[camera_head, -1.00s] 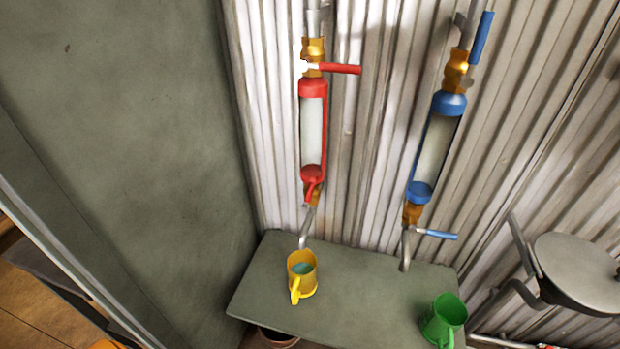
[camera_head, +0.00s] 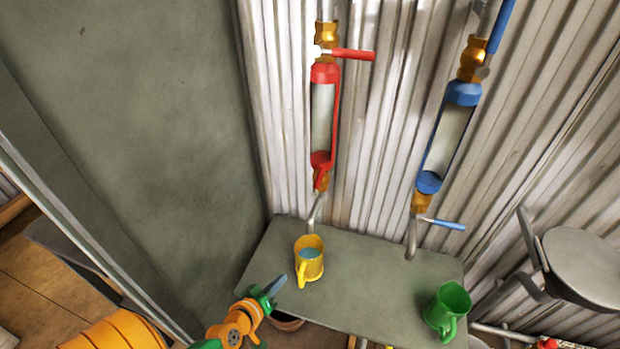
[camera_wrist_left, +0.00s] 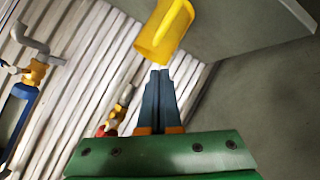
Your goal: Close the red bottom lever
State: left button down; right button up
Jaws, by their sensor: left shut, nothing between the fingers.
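The red bottom lever (camera_head: 321,178) hangs downward along the brass valve (camera_head: 323,184) under the red-capped sight tube (camera_head: 322,115). The red top lever (camera_head: 353,54) sticks out sideways to the right. My left gripper (camera_head: 276,284) is low at the front left edge of the shelf, beside the yellow mug and well below the red bottom lever. It is shut and empty. In the left wrist view its blue-grey fingers (camera_wrist_left: 160,80) lie together, with the yellow mug (camera_wrist_left: 165,35) just beyond. A small red part (camera_wrist_left: 106,130) shows there behind the fingers, too small to tell apart. My right gripper is out of view.
The yellow mug (camera_head: 308,262) holds blue liquid on the grey-green shelf (camera_head: 375,275). A green mug (camera_head: 448,310) stands at its right end. The blue bottom lever (camera_head: 445,223) points right. A green-grey wall (camera_head: 140,120) bounds the left; a round metal seat (camera_head: 585,265) is right.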

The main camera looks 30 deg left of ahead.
aim_at(319, 177)
pick_arm(q)
jog(key=w+a+r+n+t+y, duration=0.1)
jog(key=w+r+n+t, duration=0.15)
jog(key=r, duration=0.45)
jog(key=w+a+r+n+t+y, duration=0.1)
jog(key=w+r+n, duration=0.15)
jog(key=r, duration=0.55)
jog(key=w+a+r+n+t, duration=0.1)
jog(key=a+r+n+t, duration=0.1)
jog(key=r+n, duration=0.35)
jog(key=w+d+m, duration=0.1)
jog(key=w+d, duration=0.1)
jog(key=w, duration=0.9)
jog(key=shift+w+r+m, duration=0.2)
jog(key=shift+r+m, duration=0.1)
jog(key=shift+m, duration=0.05)
jog(key=shift+d, duration=0.15)
jog(key=shift+d+m+p, duration=0.2)
jog(key=shift+m+p, duration=0.1)
